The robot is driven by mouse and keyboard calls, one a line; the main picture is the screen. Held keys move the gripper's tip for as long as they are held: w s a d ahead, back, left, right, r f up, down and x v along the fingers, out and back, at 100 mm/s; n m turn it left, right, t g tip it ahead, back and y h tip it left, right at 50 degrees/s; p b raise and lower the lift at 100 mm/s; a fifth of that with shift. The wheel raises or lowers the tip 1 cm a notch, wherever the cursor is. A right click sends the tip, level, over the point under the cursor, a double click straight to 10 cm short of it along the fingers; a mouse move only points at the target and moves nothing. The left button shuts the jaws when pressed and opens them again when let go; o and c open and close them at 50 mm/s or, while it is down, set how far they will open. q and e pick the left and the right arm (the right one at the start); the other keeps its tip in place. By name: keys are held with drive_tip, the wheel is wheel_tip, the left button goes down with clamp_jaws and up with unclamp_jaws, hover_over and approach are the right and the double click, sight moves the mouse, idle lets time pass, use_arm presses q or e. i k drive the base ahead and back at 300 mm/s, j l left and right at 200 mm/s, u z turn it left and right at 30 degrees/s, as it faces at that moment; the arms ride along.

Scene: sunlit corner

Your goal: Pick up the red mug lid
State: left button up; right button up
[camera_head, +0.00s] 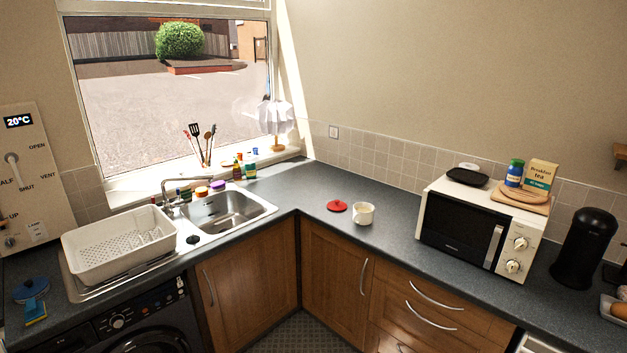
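The red mug lid (337,206) lies flat on the dark grey countertop (300,188), near the inner corner of the L-shaped counter. It is a small round disc with a knob on top. A cream mug (363,213) stands upright just to the right of the lid, close to it but not covered by it. Neither of my grippers shows in the head view.
A microwave (465,228) with items on top stands to the right. The sink (222,210) and a white dish rack (118,245) are at the left. A lamp (275,120) stands on the windowsill. The counter around the lid is mostly clear.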

sight(337, 205)
drive_tip(key=i, duration=2.6)
drive_tip(key=i+j+z, duration=0.35)
drive_tip(key=i, duration=0.3)
drive_tip(key=i+j+z, duration=0.3)
drive_tip(key=i, duration=0.35)
drive_tip(key=i+j+z, duration=0.35)
drive_tip(key=i+j, duration=0.2)
drive_tip(key=i, duration=0.05)
